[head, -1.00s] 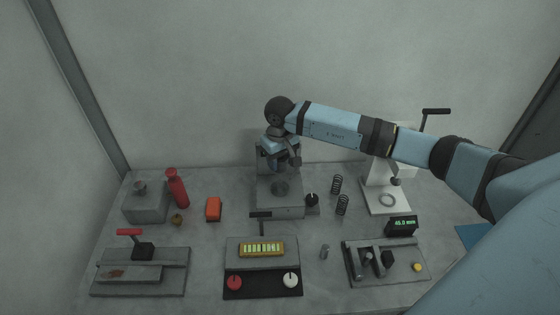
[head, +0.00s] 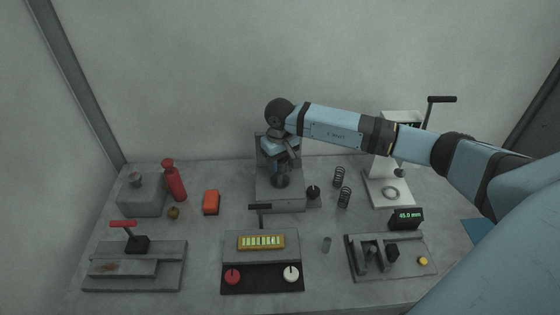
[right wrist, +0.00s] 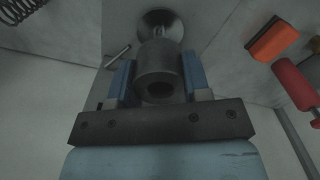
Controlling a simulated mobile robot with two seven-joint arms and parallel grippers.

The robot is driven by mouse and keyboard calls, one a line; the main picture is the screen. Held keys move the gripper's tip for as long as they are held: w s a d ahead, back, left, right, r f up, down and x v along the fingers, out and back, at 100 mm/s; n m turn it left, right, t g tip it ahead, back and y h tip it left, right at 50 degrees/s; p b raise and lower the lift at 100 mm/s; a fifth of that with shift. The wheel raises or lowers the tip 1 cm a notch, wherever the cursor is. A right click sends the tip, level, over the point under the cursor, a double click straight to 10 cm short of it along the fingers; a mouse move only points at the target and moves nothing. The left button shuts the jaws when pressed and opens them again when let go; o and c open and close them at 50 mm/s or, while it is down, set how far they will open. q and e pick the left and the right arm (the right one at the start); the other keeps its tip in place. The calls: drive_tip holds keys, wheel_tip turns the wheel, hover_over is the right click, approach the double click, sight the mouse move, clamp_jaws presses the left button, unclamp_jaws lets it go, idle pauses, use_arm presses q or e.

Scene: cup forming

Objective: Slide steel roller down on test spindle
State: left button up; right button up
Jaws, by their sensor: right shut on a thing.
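The steel roller (right wrist: 158,71) is a grey hollow cylinder in the right wrist view. My right gripper (right wrist: 160,84) is shut on it, with a blue finger on each side. Beyond the roller, a round metal disc (right wrist: 160,20) shows on the fixture. In the head view my right gripper (head: 281,164) points down over the grey test fixture (head: 290,203) at the back middle of the table. The spindle itself is hidden, so I cannot tell how far the roller sits on it. My left gripper is not in view.
Two black springs (head: 339,178) and a white press (head: 390,190) stand right of the fixture. An orange block (head: 211,202) and a red bottle (head: 174,182) stand left. A yellow gauge block (head: 261,241) sits on a stand in front.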

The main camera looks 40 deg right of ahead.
sight(280, 173)
drive_tip(key=shift+b, duration=0.65)
idle(0.9)
drive_tip(key=shift+f+b, duration=2.1)
drive_tip(key=shift+f, duration=0.3)
idle(1.2)
idle(0.5)
drive_tip(key=o, duration=1.5)
drive_tip(key=shift+r, duration=0.1)
drive_tip(key=shift+r+p, duration=0.55)
drive_tip(key=shift+r, duration=0.65)
drive_tip(key=shift+r+p, duration=0.8)
drive_tip(key=shift+r, duration=1.95)
